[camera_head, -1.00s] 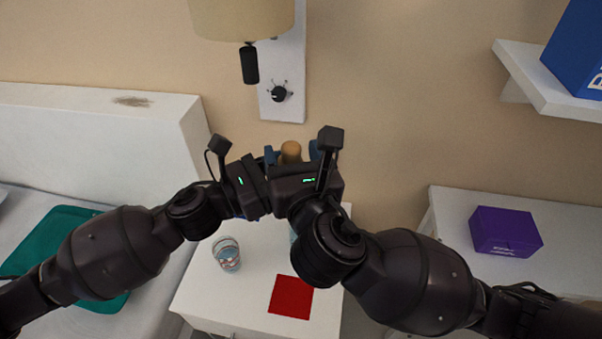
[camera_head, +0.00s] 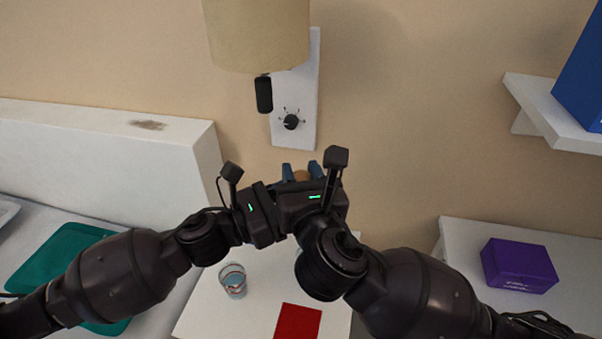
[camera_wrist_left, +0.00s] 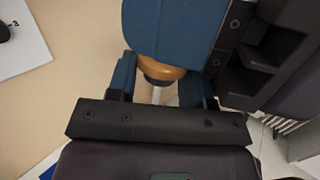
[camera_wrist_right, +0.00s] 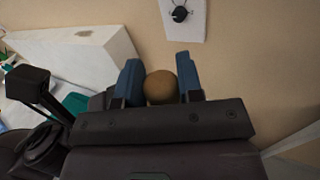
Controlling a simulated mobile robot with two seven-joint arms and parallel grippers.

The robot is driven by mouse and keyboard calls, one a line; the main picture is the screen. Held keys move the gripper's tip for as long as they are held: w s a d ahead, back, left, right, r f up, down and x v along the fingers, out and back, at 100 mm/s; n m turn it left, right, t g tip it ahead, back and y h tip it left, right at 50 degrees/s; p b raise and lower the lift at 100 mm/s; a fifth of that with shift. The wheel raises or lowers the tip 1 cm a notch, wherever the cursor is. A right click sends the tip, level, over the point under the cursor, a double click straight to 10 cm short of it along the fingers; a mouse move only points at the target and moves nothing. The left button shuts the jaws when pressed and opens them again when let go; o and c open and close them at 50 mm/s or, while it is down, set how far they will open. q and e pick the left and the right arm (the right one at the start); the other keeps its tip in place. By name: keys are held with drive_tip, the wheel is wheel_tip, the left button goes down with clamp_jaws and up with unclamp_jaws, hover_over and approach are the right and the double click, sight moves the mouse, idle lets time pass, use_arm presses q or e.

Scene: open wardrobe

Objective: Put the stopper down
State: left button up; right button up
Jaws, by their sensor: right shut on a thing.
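The stopper has a round, cork-brown top (camera_head: 301,175). My right gripper (camera_head: 300,172) is shut on it, one blue finger on each side. The right wrist view shows the brown ball (camera_wrist_right: 160,88) between those fingers. In the left wrist view the stopper (camera_wrist_left: 162,69) has a dark collar below its brown top, partly behind a blue finger of my right gripper. My left gripper (camera_wrist_left: 158,88) is just beneath, its fingers around a pale, narrow thing under the collar. Whether they touch it is unclear. The left fingertips are hidden in the head view.
A white table (camera_head: 250,315) below carries a glass (camera_head: 233,280) and a red square (camera_head: 298,322). A purple box (camera_head: 518,265) sits on a white surface at right. A lamp (camera_head: 257,35) hangs on the wall above. A teal tray (camera_head: 65,255) lies at left.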

use_arm(q)
drive_tip(key=o, duration=0.5)
drive_tip(key=shift+s, duration=0.1)
drive_tip(key=shift+s+d, duration=0.1)
